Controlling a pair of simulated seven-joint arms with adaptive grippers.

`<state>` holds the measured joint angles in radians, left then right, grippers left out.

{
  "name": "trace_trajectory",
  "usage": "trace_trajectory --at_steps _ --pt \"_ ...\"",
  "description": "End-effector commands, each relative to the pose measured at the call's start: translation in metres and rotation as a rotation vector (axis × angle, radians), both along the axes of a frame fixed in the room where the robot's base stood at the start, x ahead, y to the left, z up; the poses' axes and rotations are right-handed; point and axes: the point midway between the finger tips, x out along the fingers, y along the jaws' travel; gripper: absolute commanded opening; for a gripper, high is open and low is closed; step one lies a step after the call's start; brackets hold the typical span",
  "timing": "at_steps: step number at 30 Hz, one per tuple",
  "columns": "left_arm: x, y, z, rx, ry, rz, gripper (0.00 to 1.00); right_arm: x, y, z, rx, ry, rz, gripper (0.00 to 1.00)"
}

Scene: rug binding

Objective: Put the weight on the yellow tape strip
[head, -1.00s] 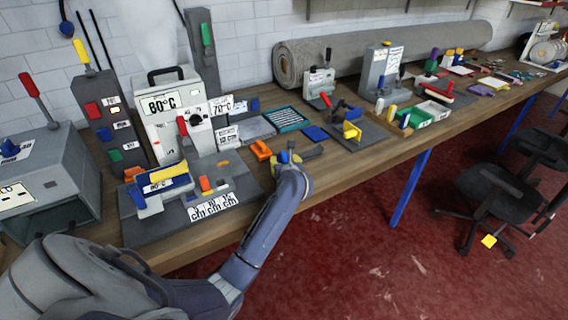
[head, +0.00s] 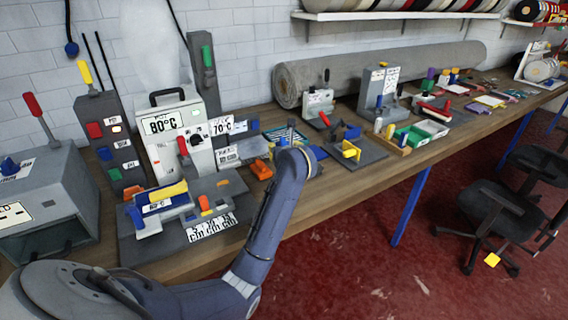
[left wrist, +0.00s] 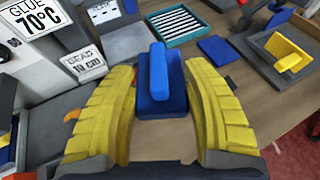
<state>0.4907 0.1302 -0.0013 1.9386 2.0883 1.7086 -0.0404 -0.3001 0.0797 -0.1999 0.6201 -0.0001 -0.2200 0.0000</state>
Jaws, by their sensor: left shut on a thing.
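My left gripper (left wrist: 161,95) has its two yellow fingers on either side of a blue weight (left wrist: 160,85) with an upright blue handle, and is shut on it. In the head view my left gripper (head: 289,140) is mostly hidden by its own wrist, over the middle of the bench. I cannot pick out the yellow tape strip for certain. A long yellow piece (head: 167,191) lies on a blue block on the left fixture. A yellow block (head: 351,150) stands on a grey plate to the right, also in the wrist view (left wrist: 290,60). My right gripper is out of view.
A teal striped tray (left wrist: 185,22) and a flat blue pad (left wrist: 220,50) lie beyond the gripper. An orange piece (head: 261,170) lies left of my wrist. The front bench edge is fairly clear.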

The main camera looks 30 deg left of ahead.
Motion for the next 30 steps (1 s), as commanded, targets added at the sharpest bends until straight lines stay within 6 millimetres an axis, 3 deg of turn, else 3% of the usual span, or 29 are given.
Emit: trace_trajectory --at_steps 3,9,20,26,30 --pt "0.001 0.0 0.023 0.002 -0.009 0.002 0.02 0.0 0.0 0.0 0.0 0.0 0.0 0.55" --pt "0.0 0.0 0.045 0.002 -0.007 0.001 0.02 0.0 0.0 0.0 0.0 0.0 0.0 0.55" --pt "0.0 -0.003 0.057 0.002 -0.003 -0.019 0.02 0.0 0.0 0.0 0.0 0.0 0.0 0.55" --pt "0.0 -0.031 0.061 0.003 -0.007 -0.125 0.02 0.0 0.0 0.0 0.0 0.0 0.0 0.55" --pt "-0.004 -0.067 0.068 0.002 -0.007 -0.245 0.02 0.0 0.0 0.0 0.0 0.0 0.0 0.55"
